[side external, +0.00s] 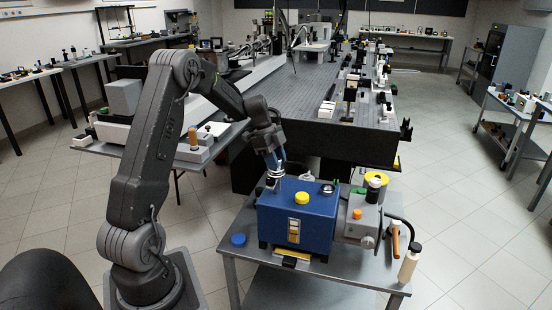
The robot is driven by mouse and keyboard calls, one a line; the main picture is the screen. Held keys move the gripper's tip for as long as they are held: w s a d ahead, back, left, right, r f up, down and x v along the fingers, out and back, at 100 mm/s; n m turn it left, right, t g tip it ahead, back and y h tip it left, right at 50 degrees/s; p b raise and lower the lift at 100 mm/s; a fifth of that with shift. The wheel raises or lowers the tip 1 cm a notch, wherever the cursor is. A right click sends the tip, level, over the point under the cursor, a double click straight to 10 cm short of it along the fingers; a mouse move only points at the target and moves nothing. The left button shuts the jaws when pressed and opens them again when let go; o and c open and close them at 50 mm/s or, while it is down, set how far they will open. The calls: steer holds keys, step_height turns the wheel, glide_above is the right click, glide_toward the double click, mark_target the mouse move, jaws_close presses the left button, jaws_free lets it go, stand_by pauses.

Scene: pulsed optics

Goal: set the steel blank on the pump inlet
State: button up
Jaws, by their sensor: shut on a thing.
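The pump is a blue box (296,219) with a grey motor end on a small metal table. My gripper (273,174) points down over the left rear corner of the pump's top. It is shut on a small shiny piece, which I take to be the steel blank (272,183). At this size I cannot tell whether the blank touches the inlet below it. The inlet is mostly hidden by the gripper and the blank.
A blue cap (238,239) lies on the table (240,262) left of the pump. A pale bottle (409,262) and an orange-brown handle (395,237) are at the right. A large optical table (290,100) stands behind.

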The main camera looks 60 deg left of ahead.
steer(key=shift+f, duration=0.15)
stand_by(0.3)
steer(key=shift+f, duration=0.15)
steer(key=o, duration=1.1)
steer(key=shift+w+d+r+v, duration=0.15)
steer(key=shift+d+v, duration=0.1)
steer(key=shift+v, duration=2.7)
steer(key=shift+w+d+r+v, duration=0.1)
steer(key=shift+w+d+v, duration=0.1)
steer(key=shift+v, duration=2.75)
steer(key=shift+w+d+r+v, duration=0.1)
steer(key=shift+d+v, duration=0.15)
steer(key=shift+v, duration=2.65)
